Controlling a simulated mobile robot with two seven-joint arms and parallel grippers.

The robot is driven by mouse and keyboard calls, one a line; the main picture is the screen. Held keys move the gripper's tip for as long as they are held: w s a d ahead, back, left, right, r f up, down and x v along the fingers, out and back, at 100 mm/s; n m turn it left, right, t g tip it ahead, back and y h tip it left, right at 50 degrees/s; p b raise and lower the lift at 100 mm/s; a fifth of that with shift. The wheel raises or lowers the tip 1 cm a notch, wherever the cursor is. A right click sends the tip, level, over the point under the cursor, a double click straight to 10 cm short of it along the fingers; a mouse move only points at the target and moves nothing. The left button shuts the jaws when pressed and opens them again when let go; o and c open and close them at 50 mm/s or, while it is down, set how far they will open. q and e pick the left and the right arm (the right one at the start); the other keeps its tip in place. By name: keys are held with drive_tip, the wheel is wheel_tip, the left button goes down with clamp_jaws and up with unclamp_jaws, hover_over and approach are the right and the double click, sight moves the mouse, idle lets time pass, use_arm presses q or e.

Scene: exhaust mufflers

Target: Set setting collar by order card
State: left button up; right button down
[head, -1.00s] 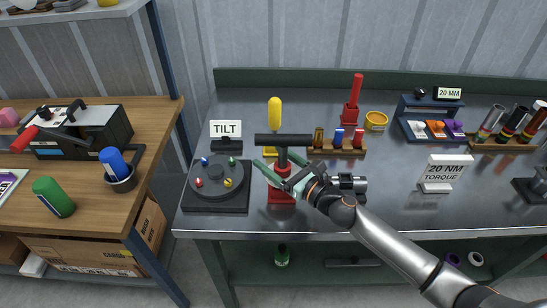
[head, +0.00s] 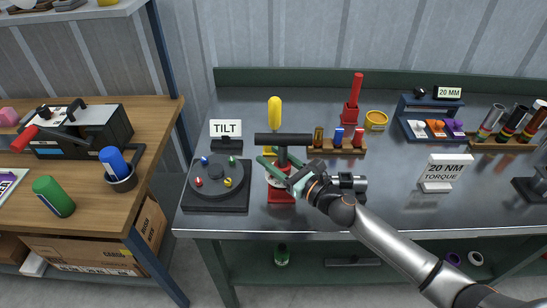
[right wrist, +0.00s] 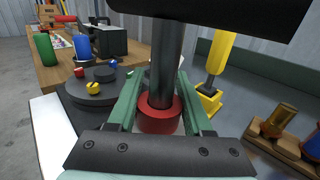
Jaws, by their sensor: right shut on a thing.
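A T-shaped tool has a black crossbar (head: 283,140) on a dark upright post (right wrist: 166,65). It stands on a red base (head: 281,196) near the bench's front, with a pale disc partly showing. In the right wrist view a red collar (right wrist: 159,117) surrounds the bottom of the post. My right gripper (head: 272,160) has its green fingers on both sides of this collar, below the crossbar, and appears shut on it. The order cards read "TILT" (head: 226,129), "20 MM" (head: 449,93) and "20 NM TORQUE" (head: 446,171). My left gripper is not in view.
A black turntable (head: 217,183) with coloured knobs is left of the tool. A yellow-handled tool (head: 275,113) and a wooden rack (head: 350,149) stand close behind. A blue stand (head: 409,127) is farther right. Bare bench lies between the rack and torque card.

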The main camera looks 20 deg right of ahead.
drive_tip(key=shift+n, duration=0.3)
drive_tip(key=shift+s+a+n+g+y, duration=0.15)
drive_tip(key=shift+n+g+y, duration=0.45)
drive_tip(key=shift+y, duration=0.4)
drive_tip(key=shift+a+f+n+g+y+b, duration=0.1)
drive_tip(key=shift+n+g+y+b, duration=0.55)
drive_tip(key=shift+g+y, duration=0.2)
drive_tip(key=n+g+y+b, duration=0.3)
drive_tip(key=shift+s+a+g, duration=0.25)
drive_tip(key=shift+s+g, duration=0.1)
drive_tip(key=shift+s+a+n+g+y+b, duration=0.15)
drive_tip(key=shift+n+g+y+b, duration=0.15)
drive_tip(key=shift+n+g+b, duration=0.25)
drive_tip(key=shift+s+a+n+g+y+b, duration=0.1)
drive_tip(key=shift+n+g+y+b, duration=0.2)
drive_tip(key=shift+g, duration=0.35)
drive_tip(key=shift+c, duration=1.5)
unclamp_jaws()
